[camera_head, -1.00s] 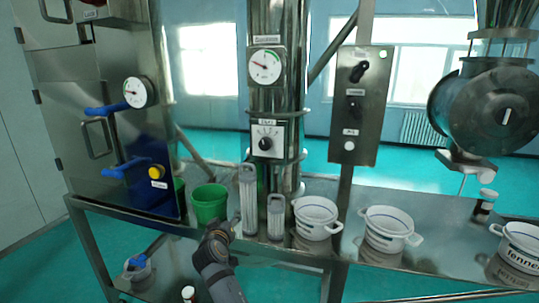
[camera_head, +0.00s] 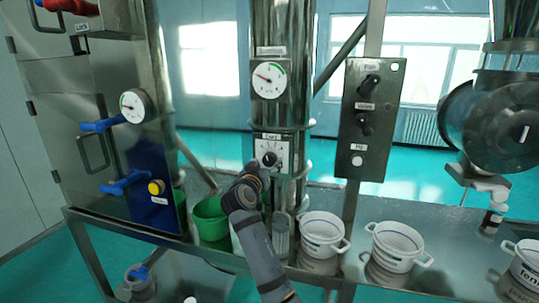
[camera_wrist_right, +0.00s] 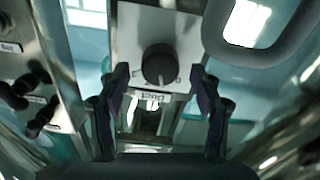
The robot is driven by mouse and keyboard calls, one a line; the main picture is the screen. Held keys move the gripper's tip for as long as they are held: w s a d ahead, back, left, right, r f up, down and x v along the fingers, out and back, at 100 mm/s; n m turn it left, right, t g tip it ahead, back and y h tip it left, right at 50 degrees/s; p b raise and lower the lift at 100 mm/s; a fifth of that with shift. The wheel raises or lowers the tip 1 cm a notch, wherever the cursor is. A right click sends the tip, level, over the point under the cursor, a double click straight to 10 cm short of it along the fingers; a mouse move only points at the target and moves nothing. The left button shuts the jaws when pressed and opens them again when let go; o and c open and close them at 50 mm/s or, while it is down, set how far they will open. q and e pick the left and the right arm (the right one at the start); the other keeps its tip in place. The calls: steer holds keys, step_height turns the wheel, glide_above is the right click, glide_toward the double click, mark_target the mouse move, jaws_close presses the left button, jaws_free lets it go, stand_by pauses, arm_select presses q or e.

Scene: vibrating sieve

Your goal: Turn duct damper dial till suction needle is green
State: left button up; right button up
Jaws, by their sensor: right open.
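The duct damper dial is a black knob (camera_head: 269,159) on a pale plate fixed to the steel duct. It also shows in the right wrist view as a round black knob (camera_wrist_right: 160,65). The suction gauge (camera_head: 268,79) sits above it; its needle points to the upper left, outside the green arc at the upper right of its scale. My right gripper (camera_head: 262,172) is just below and in front of the dial. In the right wrist view its open fingers (camera_wrist_right: 160,88) stand to either side of the knob, with a gap on both sides. My left gripper does not show.
A switch box (camera_head: 366,120) stands right of the duct. A green bucket (camera_head: 210,220), clear cylinder (camera_head: 281,238) and white pots (camera_head: 322,232) stand on the steel bench below. A cabinet with blue handles (camera_head: 103,124) and another gauge (camera_head: 132,106) is at left.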

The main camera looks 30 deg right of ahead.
mark_target(268, 160)
steer(key=x, duration=0.2)
steer(key=shift+w+d+r+p, duration=0.15)
steer(key=shift+w+d+p, duration=0.1)
steer(key=shift+p, duration=0.15)
steer(key=shift+w+d, duration=0.1)
steer(key=shift+d, duration=0.05)
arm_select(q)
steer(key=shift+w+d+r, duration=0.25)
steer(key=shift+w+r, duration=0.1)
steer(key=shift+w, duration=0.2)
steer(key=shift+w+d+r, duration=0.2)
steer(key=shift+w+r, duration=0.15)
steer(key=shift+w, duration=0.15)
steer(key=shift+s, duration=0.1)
